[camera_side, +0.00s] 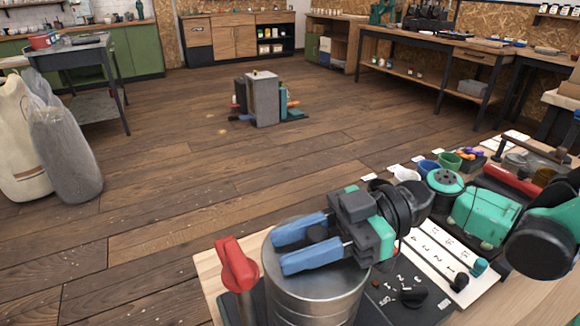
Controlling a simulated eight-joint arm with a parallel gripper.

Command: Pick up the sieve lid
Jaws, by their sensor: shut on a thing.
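My gripper (292,246), with two blue fingers, lies across the top of a round metal drum (315,300) at the bottom centre. The fingers stand a little apart and are shut on the sieve lid at the drum's top. I cannot tell whether the lid is lifted off the drum.
A red handle (236,265) stands close left of the drum. A dark panel with a black knob (413,296) lies to its right. Green (449,161) and blue (429,167) cups stand behind. Open wooden floor (180,180) lies beyond the bench.

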